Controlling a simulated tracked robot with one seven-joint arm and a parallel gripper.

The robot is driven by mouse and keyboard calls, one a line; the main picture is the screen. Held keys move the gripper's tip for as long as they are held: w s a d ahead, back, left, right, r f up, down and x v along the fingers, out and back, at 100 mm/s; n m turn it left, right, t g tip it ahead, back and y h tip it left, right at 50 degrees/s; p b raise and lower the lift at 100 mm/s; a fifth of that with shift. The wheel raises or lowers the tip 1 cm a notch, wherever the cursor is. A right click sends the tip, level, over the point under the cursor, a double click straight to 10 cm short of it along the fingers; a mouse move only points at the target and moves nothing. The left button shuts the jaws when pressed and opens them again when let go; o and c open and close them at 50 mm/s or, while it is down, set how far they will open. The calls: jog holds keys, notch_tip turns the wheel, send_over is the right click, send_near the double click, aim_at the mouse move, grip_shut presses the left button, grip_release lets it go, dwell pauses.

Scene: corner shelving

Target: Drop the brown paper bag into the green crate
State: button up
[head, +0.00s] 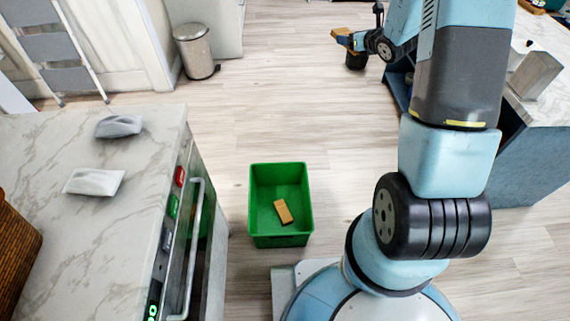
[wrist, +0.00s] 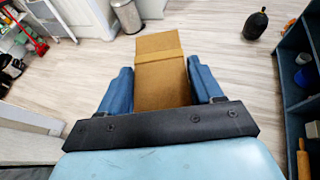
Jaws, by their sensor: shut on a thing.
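The brown paper bag (wrist: 160,75) is between the two blue fingers of my gripper (wrist: 160,85) in the wrist view, and the fingers are shut on it. In the head view the bag (head: 342,37) shows small at the top, held out above the floor at the end of my arm, far behind and to the right of the crate. The green crate (head: 251,208) stands on the floor in the middle of the head view, open at the top. A small orange-brown block lies inside it (head: 283,211). The crate does not show in the wrist view.
A marble counter (head: 60,150) with two pale packets (head: 95,182) stands left of the crate. A metal bin (head: 194,50) stands at the back. A blue shelf unit (wrist: 300,75) is at right. Floor between bag and crate is largely clear.

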jog(key=a+f+n+g+y, duration=0.2)
jog(key=a+f+n, duration=0.15)
jog(key=f, duration=0.65)
jog(key=w+a+f+n+g+y, duration=0.1)
jog(key=a+f+n+g+y, duration=0.3)
jog(key=f, duration=0.6)
jog(key=a+f+t+y, duration=0.1)
jog(key=a+f, duration=0.4)
jog(key=f, duration=0.5)
jog(key=s+a+f+n+g, duration=0.2)
jog(key=s+f, duration=0.3)
jog(key=f, duration=0.5)
jog(key=s+a+f+n+g+y, duration=0.1)
jog(key=s+a+f, duration=0.4)
jog(key=f, duration=0.6)
jog(key=s+a+f+n+g+y, duration=0.1)
jog(key=s+a+f+n+g, duration=0.3)
jog(key=s+f, duration=0.3)
jog(key=shift+s+f+g, duration=0.2)
jog(key=shift+f+g, duration=0.2)
jog(key=shift+f, duration=1.7)
jog(key=o, duration=1.1)
